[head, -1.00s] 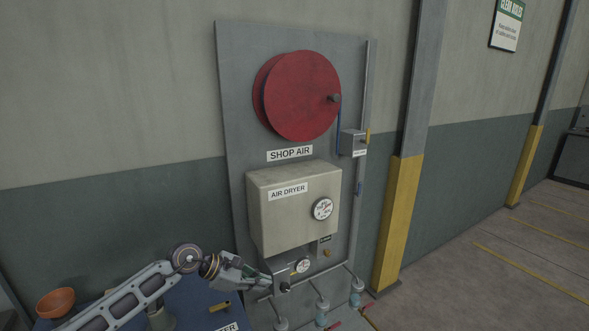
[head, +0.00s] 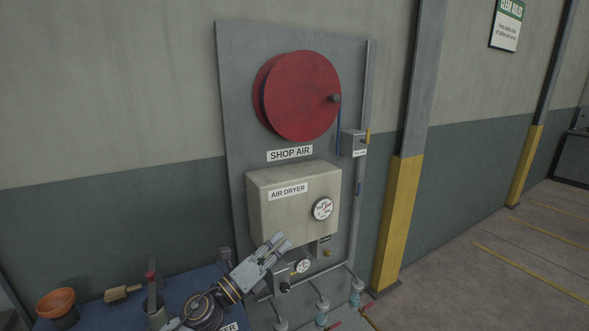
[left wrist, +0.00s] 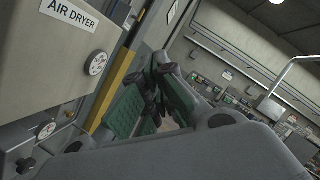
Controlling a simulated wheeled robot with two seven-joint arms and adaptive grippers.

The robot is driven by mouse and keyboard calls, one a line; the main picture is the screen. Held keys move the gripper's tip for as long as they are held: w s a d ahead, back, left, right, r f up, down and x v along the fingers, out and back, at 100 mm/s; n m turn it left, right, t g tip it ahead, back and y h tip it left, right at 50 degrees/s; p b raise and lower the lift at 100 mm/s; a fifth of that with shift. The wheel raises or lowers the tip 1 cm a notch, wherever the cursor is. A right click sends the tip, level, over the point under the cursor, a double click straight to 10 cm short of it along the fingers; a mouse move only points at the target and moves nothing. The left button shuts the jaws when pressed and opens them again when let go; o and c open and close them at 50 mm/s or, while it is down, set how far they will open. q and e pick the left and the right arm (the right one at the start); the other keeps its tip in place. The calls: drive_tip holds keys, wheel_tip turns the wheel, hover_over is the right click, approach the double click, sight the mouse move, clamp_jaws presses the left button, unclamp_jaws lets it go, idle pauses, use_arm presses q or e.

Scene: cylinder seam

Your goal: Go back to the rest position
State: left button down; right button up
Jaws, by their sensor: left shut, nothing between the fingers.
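My left gripper (head: 280,241) is shut and empty. In the head view it points up and to the right, in front of the lower part of the beige air dryer box (head: 292,209). Its fingers also show in the left wrist view (left wrist: 158,92), with nothing between them. My left arm comes up from the bottom edge over the blue table. A gap between the fingertips and the dryer cannot be judged. My right gripper is not in view.
A grey panel (head: 235,100) carries a red reel (head: 302,96), a gauge (head: 322,209) and pipes. A blue table (head: 95,318) holds an orange bowl (head: 57,301) and a wooden-coloured tool (head: 123,293). A yellow-based column (head: 398,220) stands right; the floor beyond is open.

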use_arm(q)
drive_tip(key=s+a+f+n+y, duration=0.2)
drive_tip(key=a+f+n+y, duration=0.55)
drive_tip(key=n, duration=0.55)
drive_tip(key=s+a+f+n+y, duration=0.2)
drive_tip(key=a+f+n+y, duration=0.6)
drive_tip(key=n, duration=0.4)
drive_tip(key=s+a+f+n+g, duration=0.1)
drive_tip(key=s+f+n+g, duration=0.45)
drive_tip(key=s, duration=0.55)
drive_tip(key=s+a+f+n+g, duration=0.25)
drive_tip(key=s+f+g, duration=0.35)
drive_tip(key=s+f, duration=0.45)
drive_tip(key=s+f+g, duration=0.1)
drive_tip(key=s+f, duration=0.1)
drive_tip(key=f, duration=1.4)
drive_tip(key=s+f+g, duration=0.1)
drive_tip(key=s+f, duration=0.1)
drive_tip(key=f, duration=1.4)
drive_tip(key=s+a+f, duration=0.2)
drive_tip(key=s+f, duration=0.7)
drive_tip(key=s, duration=0.1)
drive_tip(key=s+a+f, duration=0.3)
drive_tip(key=s+f, duration=0.6)
drive_tip(key=s, duration=0.2)
drive_tip(key=shift+s+a+f, duration=0.15)
drive_tip(key=shift+s+f, duration=0.05)
drive_tip(key=shift+f, duration=0.1)
